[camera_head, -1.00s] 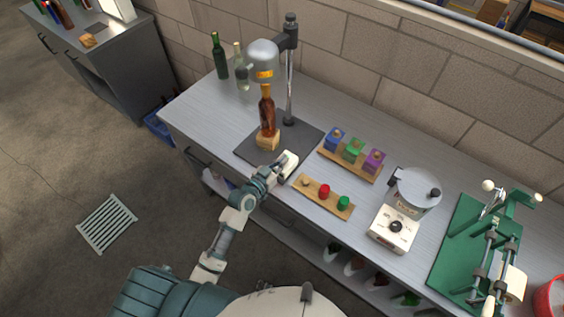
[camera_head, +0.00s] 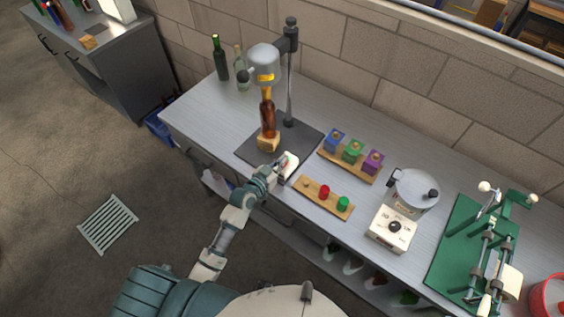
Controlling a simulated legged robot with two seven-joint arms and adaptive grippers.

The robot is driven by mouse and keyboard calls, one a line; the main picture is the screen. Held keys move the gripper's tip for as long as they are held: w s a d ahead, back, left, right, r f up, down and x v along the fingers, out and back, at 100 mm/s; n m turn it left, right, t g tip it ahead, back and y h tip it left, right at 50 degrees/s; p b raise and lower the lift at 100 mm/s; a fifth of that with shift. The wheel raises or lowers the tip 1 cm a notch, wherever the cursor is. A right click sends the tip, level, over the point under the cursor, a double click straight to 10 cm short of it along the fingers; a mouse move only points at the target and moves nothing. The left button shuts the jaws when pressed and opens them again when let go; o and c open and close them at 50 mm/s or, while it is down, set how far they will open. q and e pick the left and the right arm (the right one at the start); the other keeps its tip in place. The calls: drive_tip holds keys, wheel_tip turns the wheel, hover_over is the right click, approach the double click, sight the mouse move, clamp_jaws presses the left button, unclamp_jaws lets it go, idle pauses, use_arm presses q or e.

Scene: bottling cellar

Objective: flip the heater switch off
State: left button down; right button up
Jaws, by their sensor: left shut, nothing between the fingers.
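A small white box (camera_head: 292,167) sits at the front edge of the bench, beside the dark base plate of a stand. A small red and green mark shows on its top; I cannot tell whether this is the heater switch or which way it is set. My left gripper (camera_head: 283,162) is shut and empty at the box, its tips over or against its left side, hiding part of it; contact is unclear. The heater head (camera_head: 263,57) hangs on the stand above a brown bottle (camera_head: 267,115) on a wooden block. My right gripper is not in view.
A wooden strip (camera_head: 323,197) with red and green caps lies right of the box. Behind it is a rack (camera_head: 348,166) with blue, green and purple blocks. A white unit with a dial (camera_head: 394,227) and a green bottling device (camera_head: 480,245) stand farther right.

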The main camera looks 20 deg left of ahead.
use_arm(q)
drive_tip(key=r+p, duration=0.2)
drive_tip(key=r, duration=0.1)
drive_tip(key=shift+s+a+r, duration=0.2)
drive_tip(key=shift+r, duration=0.05)
drive_tip(key=r+v, duration=0.1)
drive_tip(key=v, duration=0.8)
drive_tip(key=shift+r+b, duration=0.25)
drive_tip(key=shift+b, duration=0.1)
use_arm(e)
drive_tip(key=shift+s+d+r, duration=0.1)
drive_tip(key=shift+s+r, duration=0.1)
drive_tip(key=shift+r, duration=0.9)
use_arm(q)
drive_tip(key=shift+f, duration=0.1)
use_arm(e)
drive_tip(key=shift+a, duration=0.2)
